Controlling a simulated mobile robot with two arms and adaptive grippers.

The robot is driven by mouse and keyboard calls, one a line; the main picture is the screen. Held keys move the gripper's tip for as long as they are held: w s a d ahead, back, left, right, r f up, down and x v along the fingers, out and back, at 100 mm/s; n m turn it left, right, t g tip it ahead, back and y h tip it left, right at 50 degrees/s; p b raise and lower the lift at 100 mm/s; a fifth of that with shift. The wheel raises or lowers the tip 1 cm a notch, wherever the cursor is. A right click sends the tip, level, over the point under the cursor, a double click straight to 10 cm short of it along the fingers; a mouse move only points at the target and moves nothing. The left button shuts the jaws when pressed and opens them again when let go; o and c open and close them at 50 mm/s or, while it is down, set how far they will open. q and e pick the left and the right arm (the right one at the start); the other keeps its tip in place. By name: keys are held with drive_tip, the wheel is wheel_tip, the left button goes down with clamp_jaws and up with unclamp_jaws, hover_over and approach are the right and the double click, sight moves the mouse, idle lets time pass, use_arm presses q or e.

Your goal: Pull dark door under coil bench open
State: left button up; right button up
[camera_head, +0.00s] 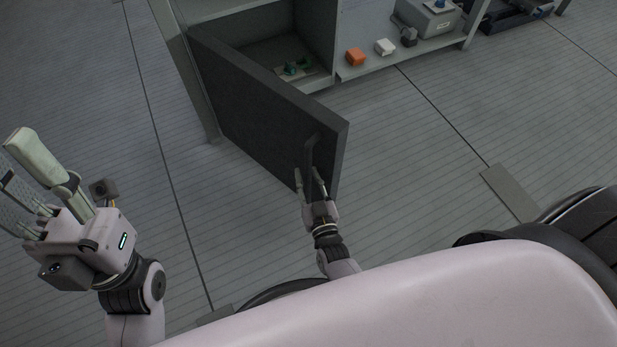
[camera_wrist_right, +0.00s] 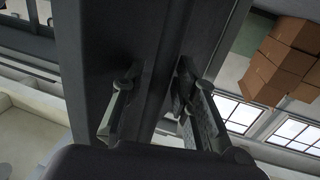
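The dark door (camera_head: 262,108) under the bench stands swung open toward me, well away from the cabinet opening. Its dark bar handle (camera_head: 310,150) is near the free edge. My right gripper (camera_head: 310,178) is at the handle, with one finger on each side of it. The fingers look spread, with a gap around the bar. In the right wrist view the gripper (camera_wrist_right: 158,95) has its fingers apart and the dark handle and door between them. My left gripper (camera_head: 32,175) is open and empty at the far left, away from the door.
The open compartment (camera_head: 262,52) holds small green parts (camera_head: 292,69). An orange block (camera_head: 355,57) and a white block (camera_head: 385,47) sit on the shelf beside it, near a grey device (camera_head: 430,17). Floor left of the door is clear. Brown boxes (camera_wrist_right: 285,60) show in the wrist view.

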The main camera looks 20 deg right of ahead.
drive_tip(key=shift+o, duration=0.5)
drive_tip(key=shift+s, duration=0.25)
drive_tip(key=s, duration=0.7)
drive_tip(key=shift+a, duration=0.3)
drive_tip(key=shift+c, duration=0.2)
